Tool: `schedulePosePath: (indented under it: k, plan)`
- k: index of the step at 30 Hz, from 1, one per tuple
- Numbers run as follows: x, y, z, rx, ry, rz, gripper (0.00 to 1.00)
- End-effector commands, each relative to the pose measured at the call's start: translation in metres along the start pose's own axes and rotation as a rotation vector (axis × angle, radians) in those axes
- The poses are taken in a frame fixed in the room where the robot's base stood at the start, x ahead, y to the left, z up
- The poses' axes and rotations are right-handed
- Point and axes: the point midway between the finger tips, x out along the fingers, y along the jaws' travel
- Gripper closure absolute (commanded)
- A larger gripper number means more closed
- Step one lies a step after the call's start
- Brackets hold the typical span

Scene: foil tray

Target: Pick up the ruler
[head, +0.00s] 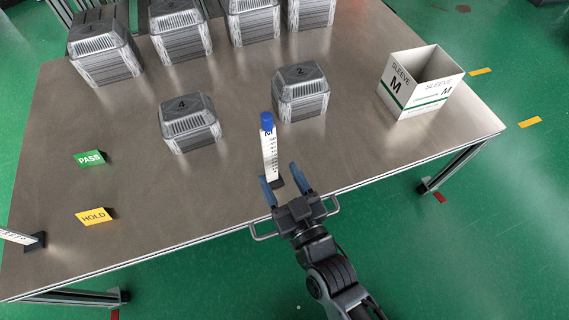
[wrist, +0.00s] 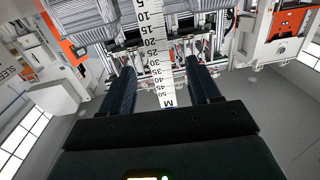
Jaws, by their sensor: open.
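The ruler (head: 269,150) is a white upright strip with a blue top, an M and dark marks, in a dark base (head: 276,183) near the table's front edge. In the wrist view the ruler (wrist: 157,50) shows numbers and an M, in line with the space between my two fingers. My gripper (head: 279,174) is open and empty, at the ruler's lower part. Gaps show between the ruler and both fingers in the wrist view (wrist: 163,80). I cannot tell how far the ruler lies between the fingers.
A second white strip in a black base (head: 36,241) stands at the table's left edge. Foil tray stacks 4 (head: 190,128) and 2 (head: 301,95) stand behind; more line the back. A SLEEVE M box (head: 408,95) is right.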

Motion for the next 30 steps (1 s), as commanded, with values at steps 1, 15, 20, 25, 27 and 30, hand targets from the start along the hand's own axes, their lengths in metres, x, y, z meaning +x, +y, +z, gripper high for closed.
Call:
schedulePosePath:
  k: [1, 15, 20, 25, 27, 30]
  plan:
    - [0.005, -0.002, 0.001, -0.001, 0.002, -0.004, 0.38]
    - [0.055, -0.001, 0.003, -0.002, 0.004, -0.004, 0.38]
    - [0.075, -0.001, 0.004, -0.002, 0.003, -0.004, 0.38]
    - [0.083, -0.001, 0.004, -0.002, 0.002, -0.003, 0.38]
    - [0.083, -0.001, 0.005, -0.001, 0.002, -0.004, 0.38]
    - [0.083, -0.001, 0.004, -0.001, 0.002, -0.004, 0.38]
